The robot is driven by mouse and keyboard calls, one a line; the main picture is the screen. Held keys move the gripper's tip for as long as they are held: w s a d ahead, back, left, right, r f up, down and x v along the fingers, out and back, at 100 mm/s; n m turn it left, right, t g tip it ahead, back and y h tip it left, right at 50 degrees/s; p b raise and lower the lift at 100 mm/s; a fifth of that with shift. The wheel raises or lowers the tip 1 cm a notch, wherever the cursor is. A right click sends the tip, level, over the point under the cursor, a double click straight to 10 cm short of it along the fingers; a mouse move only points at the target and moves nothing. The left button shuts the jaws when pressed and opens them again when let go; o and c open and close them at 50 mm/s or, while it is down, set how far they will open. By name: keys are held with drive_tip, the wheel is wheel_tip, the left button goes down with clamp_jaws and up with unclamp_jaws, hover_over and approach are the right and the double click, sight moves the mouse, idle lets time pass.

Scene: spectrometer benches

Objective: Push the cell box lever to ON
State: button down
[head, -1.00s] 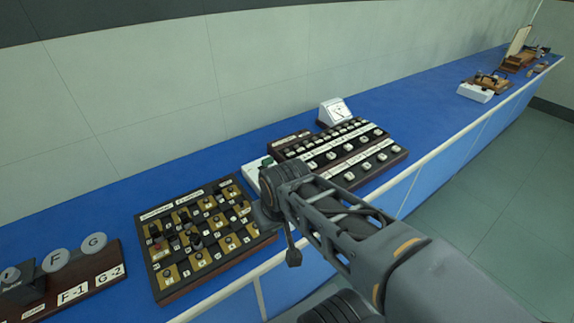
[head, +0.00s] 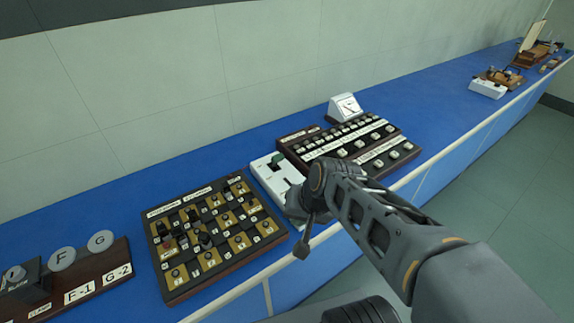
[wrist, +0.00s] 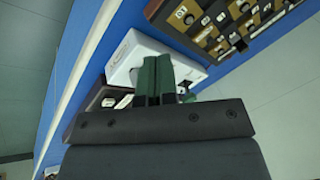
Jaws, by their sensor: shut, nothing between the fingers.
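The white cell box (head: 263,176) sits on the blue bench between the checkered plug board and the switch board. A small dark and green part (head: 277,159) stands near its far end; I cannot tell the lever's position. My wrist covers the box's near end in the head view and hides my fingers there. In the wrist view my gripper (wrist: 157,62) has its green fingers together, empty, in front of the white box (wrist: 128,58). They hide part of its top, and I cannot tell whether they touch it.
The checkered plug board (head: 205,262) is left of the box. The dark switch board (head: 398,157) is close on the right, with a white meter (head: 345,107) behind it. A board with round F and G knobs (head: 62,258) is far left. Bare bench (head: 430,103) lies farther right.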

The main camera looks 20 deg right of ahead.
drive_tip(key=w+a+f+m+t+y, duration=0.1)
drive_tip(key=w+a+m+y, duration=0.15)
drive_tip(key=m, duration=0.45)
drive_tip(key=m+t+b, duration=0.3)
drive_tip(key=m+t, duration=0.6)
drive_tip(key=m, duration=1.3)
approach(281, 160)
drive_tip(key=s, duration=0.1)
drive_tip(key=s+r, duration=0.1)
drive_tip(key=s, duration=0.1)
drive_tip(key=shift+d+r+h, duration=0.15)
drive_tip(key=shift+d+h, duration=0.05)
drive_tip(key=shift+h, duration=0.15)
drive_tip(key=x, duration=1)
drive_tip(key=shift+b, duration=0.35)
drive_tip(key=shift+d, duration=0.1)
